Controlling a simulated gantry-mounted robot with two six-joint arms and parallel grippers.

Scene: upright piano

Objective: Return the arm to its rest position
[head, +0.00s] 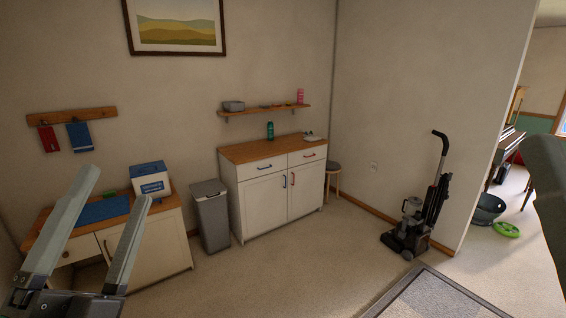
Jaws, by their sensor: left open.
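My left gripper (116,184) is in the lower left of the head view. Its two long grey fingers point up and stand apart, with nothing held between them. In the picture they overlap the low cabinet (172,244) behind them; no contact with it can be made out. The piano (510,148) shows only in part through the opening at the right.
A grey bin (211,217) stands beside a white cabinet (263,205) with a wooden top. A stool (333,168) and an upright vacuum cleaner (413,228) stand by the right wall. A grey mat (440,300) lies in front. The middle carpet is clear.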

